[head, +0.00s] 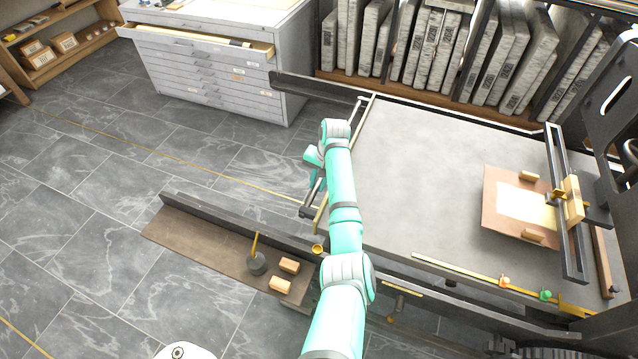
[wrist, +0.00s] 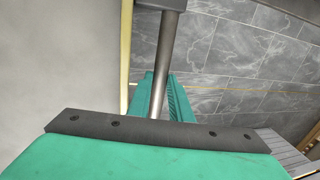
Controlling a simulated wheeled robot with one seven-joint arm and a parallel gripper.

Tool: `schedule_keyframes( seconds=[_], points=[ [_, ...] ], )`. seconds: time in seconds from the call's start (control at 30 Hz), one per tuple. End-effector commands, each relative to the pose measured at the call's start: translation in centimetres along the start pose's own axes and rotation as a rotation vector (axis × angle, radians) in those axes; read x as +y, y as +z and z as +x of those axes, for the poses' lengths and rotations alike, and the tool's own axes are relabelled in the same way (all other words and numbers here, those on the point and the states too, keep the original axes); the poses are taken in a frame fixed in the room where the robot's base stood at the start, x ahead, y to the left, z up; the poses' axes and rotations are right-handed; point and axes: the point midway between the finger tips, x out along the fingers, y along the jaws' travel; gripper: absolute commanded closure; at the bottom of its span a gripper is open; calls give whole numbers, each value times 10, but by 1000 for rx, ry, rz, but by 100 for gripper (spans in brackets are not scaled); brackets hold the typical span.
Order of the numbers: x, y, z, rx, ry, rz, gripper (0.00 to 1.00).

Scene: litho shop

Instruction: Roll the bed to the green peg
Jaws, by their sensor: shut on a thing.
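The bed (head: 420,190) is a wide grey slab on the press rails, with a brass strip along its left edge. A bar handle (head: 308,213) runs along that left end. My gripper (head: 314,172) is at the handle, partly hidden by my own arm. In the wrist view, the teal fingers of my gripper (wrist: 164,95) are shut around the grey handle bar (wrist: 168,60), beside the bed (wrist: 60,60). The green peg (head: 546,295) stands on the brass strip along the near rail, towards the right. An orange peg (head: 504,281) stands to its left.
A brown board with a pale sheet (head: 525,204) lies on the bed near a crossbar (head: 566,205). The dark press frame (head: 610,100) rises at right. A shelf (head: 250,225) with wooden blocks is at near left. Slabs (head: 440,50) and a drawer cabinet (head: 215,65) stand behind. Left floor is open.

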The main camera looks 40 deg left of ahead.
Motion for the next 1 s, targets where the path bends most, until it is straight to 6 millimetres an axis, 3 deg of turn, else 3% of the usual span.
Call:
schedule_keyframes(
  seconds=[0.07, 0.1, 0.53, 1.0],
  points=[
    [0, 2, 1, -7, 3, -3, 100],
    [0, 2, 1, -6, 3, -3, 74],
    [1, 0, -9, -2, 3, 0, 74],
    [1, 0, -89, -1, 3, 0, 74]
  ],
)
